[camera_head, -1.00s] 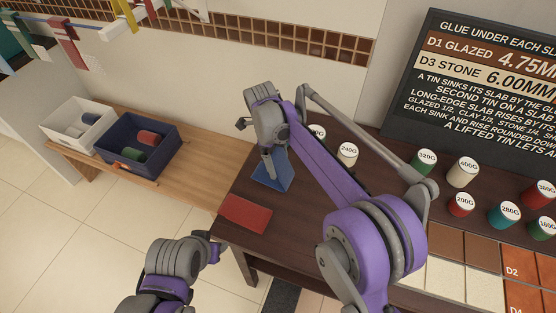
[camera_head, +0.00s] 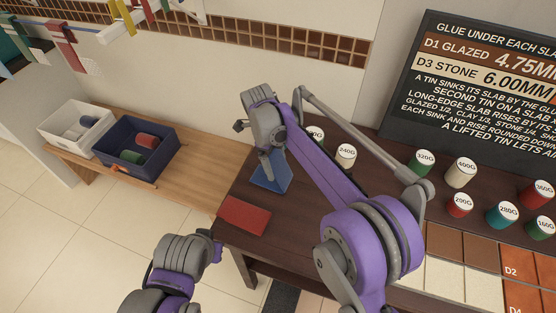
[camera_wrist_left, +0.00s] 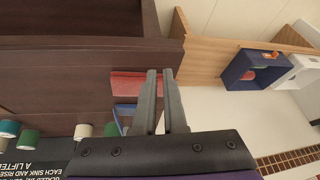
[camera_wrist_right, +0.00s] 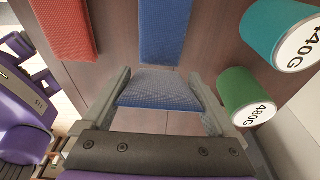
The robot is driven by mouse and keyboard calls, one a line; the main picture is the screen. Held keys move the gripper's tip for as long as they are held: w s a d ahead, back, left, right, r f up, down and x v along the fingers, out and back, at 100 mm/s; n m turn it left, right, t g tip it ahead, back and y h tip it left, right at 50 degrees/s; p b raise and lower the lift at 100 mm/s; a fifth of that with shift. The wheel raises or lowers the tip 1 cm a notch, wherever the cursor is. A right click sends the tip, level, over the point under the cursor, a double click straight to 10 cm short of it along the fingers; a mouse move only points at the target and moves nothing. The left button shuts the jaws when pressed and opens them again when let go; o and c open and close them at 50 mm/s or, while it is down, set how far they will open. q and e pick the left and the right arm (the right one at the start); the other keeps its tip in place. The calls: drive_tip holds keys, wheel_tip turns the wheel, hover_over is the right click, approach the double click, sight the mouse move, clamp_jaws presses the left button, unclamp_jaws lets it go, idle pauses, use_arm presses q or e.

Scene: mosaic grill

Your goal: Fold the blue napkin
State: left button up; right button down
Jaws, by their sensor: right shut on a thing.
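The blue napkin (camera_head: 270,176) is on the dark table near its left end, partly hidden by my right arm in the head view. In the right wrist view one part of the blue napkin (camera_wrist_right: 165,28) lies flat. Another part is lifted between the fingers of my right gripper (camera_wrist_right: 165,98), which is shut on it. In the head view my right gripper (camera_head: 268,168) points down at the napkin. My left gripper (camera_wrist_left: 160,75) is empty, with a narrow gap between its fingers. In the head view it is off the table's left front corner.
A red napkin (camera_head: 243,215) lies flat left of the blue one. Several labelled tins, such as the white 240G one (camera_head: 346,155), stand behind and right. A wooden bench (camera_head: 185,177) with a navy bin (camera_head: 118,170) and a white bin (camera_head: 53,137) stands left.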

use_arm(q)
drive_tip(key=w+d+m+y, duration=0.1)
drive_tip(key=w, duration=0.1)
drive_tip(key=w+d+m, duration=0.1)
drive_tip(key=w+d+r+m+y, duration=0.1)
drive_tip(key=w, duration=0.1)
drive_tip(key=shift+w+m+t+y, duration=0.3)
drive_tip(key=shift+w+m, duration=0.05)
drive_tip(key=shift+m, duration=0.05)
clamp_jaws()
use_arm(e)
drive_tip(key=shift+a+f, duration=0.1)
drive_tip(key=shift+f, duration=0.1)
drive_tip(key=shift+w, duration=0.1)
use_arm(q)
drive_tip(key=w+d+r+m+t+y, duration=0.1)
drive_tip(key=w+d+r+m+t, duration=0.25)
drive_tip(key=d, duration=0.55)
drive_tip(key=w+d+r+m+t+y, duration=0.2)
drive_tip(key=w+d+r+t, duration=0.2)
drive_tip(key=d, duration=0.6)
hover_over(279, 174)
drive_tip(key=f, duration=0.3)
drive_tip(key=shift+s+d+f+t+h, duration=0.1)
drive_tip(key=shift+d+f+t+h, duration=0.2)
drive_tip(key=shift+d+t, duration=0.1)
drive_tip(key=shift+a+f, duration=0.1)
drive_tip(key=shift+a, duration=0.15)
drive_tip(key=shift+a, duration=0.1)
